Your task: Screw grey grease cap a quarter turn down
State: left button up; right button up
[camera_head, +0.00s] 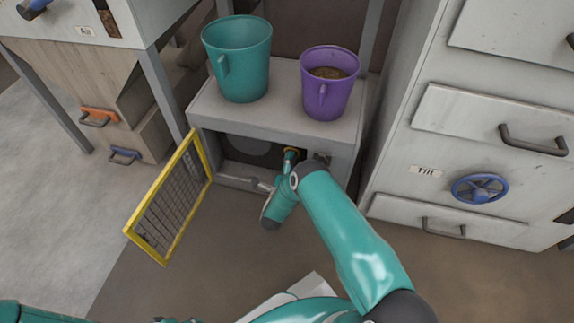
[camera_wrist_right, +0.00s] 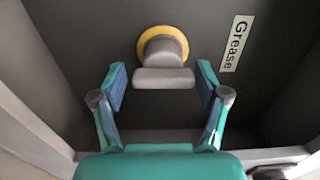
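The grey grease cap (camera_wrist_right: 163,52) sits on a yellow ring on the dark inner wall in the right wrist view. A flat grey bar (camera_wrist_right: 163,79) crosses its near side. My right gripper (camera_wrist_right: 161,88) is open. Its two blue-padded fingers stand left and right of the bar, apart from it. In the head view my right gripper (camera_head: 290,158) reaches into the low opening and mostly hides the cap; a bit of yellow ring shows beside it. Of my left arm only teal and dark parts show at the bottom edge; its fingers cannot be made out.
A "Grease" label (camera_wrist_right: 235,43) is right of the cap. A yellow-framed mesh door (camera_head: 170,200) stands open left of the opening. A teal bucket (camera_head: 240,60) and a purple bucket (camera_head: 328,85) with brown contents stand on the shelf above. A drawer cabinet (camera_head: 430,175) stands right.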

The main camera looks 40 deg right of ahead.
jog(key=shift+w+a, duration=0.1)
jog(key=shift+a, duration=0.05)
jog(key=shift+a, duration=0.15)
jog(key=v, duration=1.1)
jog(key=shift+s+a, duration=0.2)
jog(key=shift+s, duration=0.15)
